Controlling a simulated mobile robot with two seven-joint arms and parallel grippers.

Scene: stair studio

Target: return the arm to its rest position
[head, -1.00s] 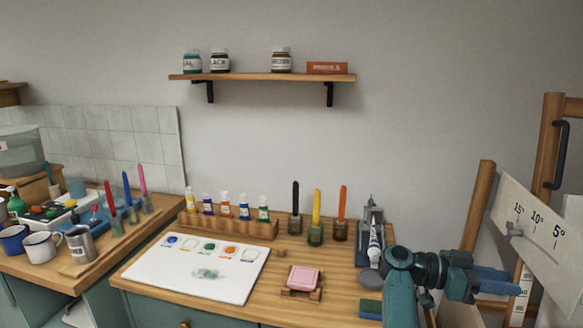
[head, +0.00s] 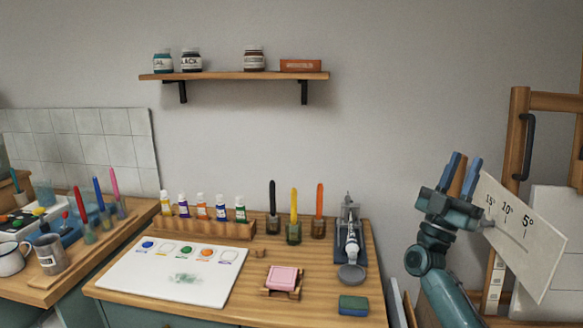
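My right gripper (head: 460,174) is raised at the right of the head view, its two blue fingers pointing up. My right arm comes up from the lower right edge. My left arm and gripper are not in view.
The wooden easel frame (head: 518,140) with a dark handle stands close behind my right gripper. A shelf (head: 230,76) hangs above.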

